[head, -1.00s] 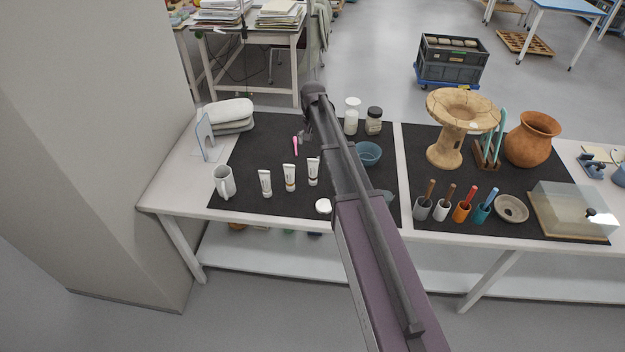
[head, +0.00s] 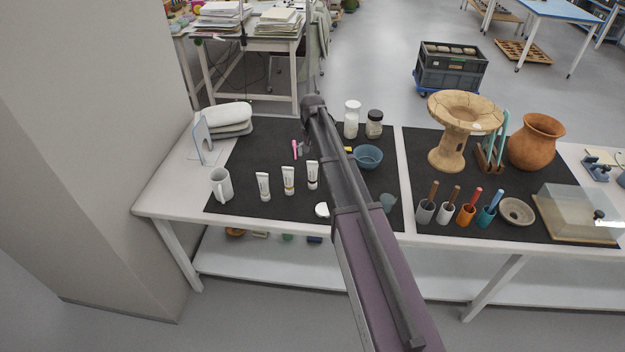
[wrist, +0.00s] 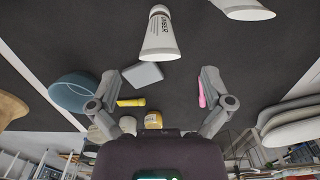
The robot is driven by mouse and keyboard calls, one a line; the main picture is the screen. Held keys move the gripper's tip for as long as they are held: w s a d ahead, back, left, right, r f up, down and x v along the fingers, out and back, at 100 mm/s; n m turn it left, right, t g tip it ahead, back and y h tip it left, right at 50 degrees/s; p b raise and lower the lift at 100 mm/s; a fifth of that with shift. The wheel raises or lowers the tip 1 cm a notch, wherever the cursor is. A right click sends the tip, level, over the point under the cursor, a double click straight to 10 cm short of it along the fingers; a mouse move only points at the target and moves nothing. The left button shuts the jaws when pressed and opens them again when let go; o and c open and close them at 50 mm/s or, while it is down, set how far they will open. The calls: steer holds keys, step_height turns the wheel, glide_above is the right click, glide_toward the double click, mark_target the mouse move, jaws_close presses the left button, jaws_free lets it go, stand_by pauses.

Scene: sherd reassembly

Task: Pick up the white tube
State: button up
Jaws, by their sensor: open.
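Three white tubes stand in a row on the black mat (head: 240,205) in the head view: a left one (head: 263,187), a middle one (head: 288,181) and a right one (head: 312,175). In the wrist view, a white tube lettered "UMBER" (wrist: 160,38) shows at top centre, and another white tube (wrist: 246,8) is cut off at the top right. My gripper (wrist: 160,88) is open, its fingers spread wide with nothing held. The UMBER tube appears above the gap between the fingertips in the picture, apart from them. In the head view my arm hides most of the gripper.
A grey block (wrist: 143,75), a yellow stick (wrist: 131,102) and a pink pen (wrist: 202,92) lie near the fingers. A blue bowl (head: 368,157), jars (head: 352,119) and a white mug (head: 221,184) stand around.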

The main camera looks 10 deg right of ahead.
mark_target(313, 162)
steer(key=shift+f, duration=0.15)
steer(key=shift+f+b, duration=2.5)
steer(key=shift+b, duration=0.1)
steer(key=c, duration=1.2)
